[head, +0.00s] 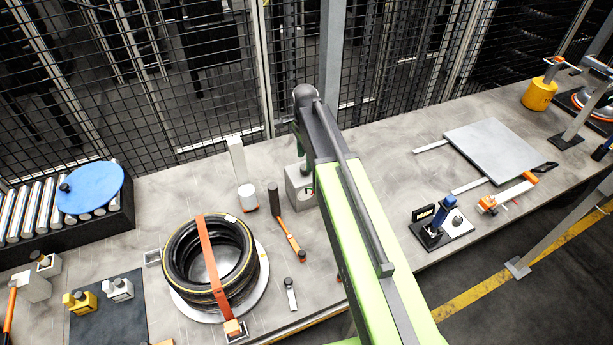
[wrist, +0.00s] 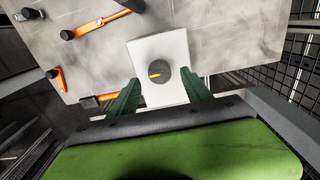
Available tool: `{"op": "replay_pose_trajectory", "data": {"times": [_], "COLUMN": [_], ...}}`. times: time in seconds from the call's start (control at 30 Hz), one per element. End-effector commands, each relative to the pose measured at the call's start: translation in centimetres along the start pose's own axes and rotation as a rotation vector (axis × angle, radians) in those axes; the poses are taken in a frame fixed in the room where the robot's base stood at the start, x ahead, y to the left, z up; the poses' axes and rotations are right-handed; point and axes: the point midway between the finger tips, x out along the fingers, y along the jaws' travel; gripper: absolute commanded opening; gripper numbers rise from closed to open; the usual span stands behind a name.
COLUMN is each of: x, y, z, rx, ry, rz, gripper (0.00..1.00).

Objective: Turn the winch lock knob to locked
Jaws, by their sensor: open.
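The winch lock knob (wrist: 162,75) is a dark grey disc with an orange pointer mark. It sits on a pale block (wrist: 150,48) in the wrist view; the pointer lies roughly crosswise in the picture. My gripper (wrist: 162,80) has two green fingers spread apart, one on each side of the knob. I cannot tell whether they touch it. In the head view the block (head: 293,190) is partly hidden behind my arm, and the knob does not show clearly there.
A blue disc (head: 90,187) lies on rollers at far left. Mesh fencing (head: 220,70) rises behind the table.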

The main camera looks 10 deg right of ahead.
Motion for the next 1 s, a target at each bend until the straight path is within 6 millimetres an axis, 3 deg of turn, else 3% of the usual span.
{"op": "replay_pose_trajectory", "data": {"times": [0.03,0.13,0.47,0.9,1.0], "x": [2.1,3.3,3.5,3.5,3.5], "y": [0.0,0.0,0.0,0.0,0.1], "z": [0.0,0.0,-0.1,-0.1,-0.5], "rx": [0.000,0.000,0.001,0.001,0.002], "ry": [0.000,0.000,0.000,0.000,0.000], "rz": [0.000,0.000,0.000,-0.001,-0.001], "gripper": [0.57,0.57,0.57,0.02,0.00]}}
